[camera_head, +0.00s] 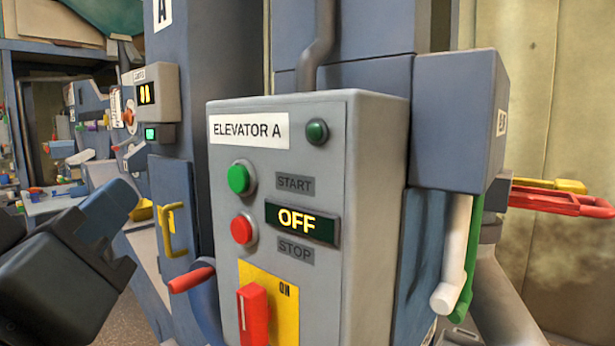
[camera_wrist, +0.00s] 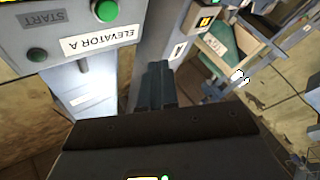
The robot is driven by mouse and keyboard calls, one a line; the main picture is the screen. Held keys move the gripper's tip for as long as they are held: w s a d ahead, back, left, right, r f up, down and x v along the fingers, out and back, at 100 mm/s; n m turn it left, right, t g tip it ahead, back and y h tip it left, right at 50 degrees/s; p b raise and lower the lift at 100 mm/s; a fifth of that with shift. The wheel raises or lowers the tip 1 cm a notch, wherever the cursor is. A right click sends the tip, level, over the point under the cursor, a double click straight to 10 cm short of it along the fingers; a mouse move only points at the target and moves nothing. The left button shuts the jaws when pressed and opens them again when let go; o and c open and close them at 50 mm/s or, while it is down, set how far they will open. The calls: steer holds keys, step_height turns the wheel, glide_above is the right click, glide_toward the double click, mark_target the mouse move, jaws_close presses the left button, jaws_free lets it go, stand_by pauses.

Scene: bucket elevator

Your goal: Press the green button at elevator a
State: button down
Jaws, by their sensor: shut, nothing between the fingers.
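The grey control box (camera_head: 370,150) labelled ELEVATOR A stands in the middle of the head view. Its green button (camera_head: 238,179) is beside the START label, above the red button (camera_head: 241,229) at STOP. The display (camera_head: 302,222) reads OFF. The green button also shows at the top of the wrist view (camera_wrist: 105,11), where the box is upside down. My gripper (camera_head: 128,197) is at the left of the head view, apart from the box and left of the green button. In the wrist view its fingers (camera_wrist: 158,72) are together and empty.
A red switch handle (camera_head: 253,315) on a yellow plate sits low on the box front. A red-handled lever (camera_head: 191,280) sticks out at the box's left side. A yellow handle (camera_head: 172,230) is on the blue column. White and green levers (camera_head: 455,255) and red bars (camera_head: 560,200) are at the right.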

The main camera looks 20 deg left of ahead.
steer(key=w+d+p, duration=0.2)
steer(key=w+d, duration=0.1)
steer(key=w, duration=0.4)
steer(key=shift+w+d, duration=0.15)
steer(key=shift+w, duration=0.25)
steer(key=shift+w, duration=0.1)
stand_by(1.7)
steer(key=shift+w+d, duration=0.15)
steer(key=shift+w, duration=0.15)
steer(key=shift+w+d, duration=0.2)
steer(key=shift+w, duration=0.3)
stand_by(1.0)
steer(key=shift+s, duration=0.1)
steer(key=shift+s+a, duration=0.35)
steer(key=shift+s, duration=0.4)
steer(key=shift+s+a+b, duration=0.25)
steer(key=shift+s+a, duration=0.05)
steer(key=shift+s, duration=0.5)
steer(key=shift+s+a+b, duration=0.3)
steer(key=shift+s+a, duration=0.05)
steer(key=shift+s, duration=0.4)
steer(key=shift+s+a+b, duration=0.25)
steer(key=shift+s+a, duration=0.05)
steer(key=shift+s, duration=0.5)
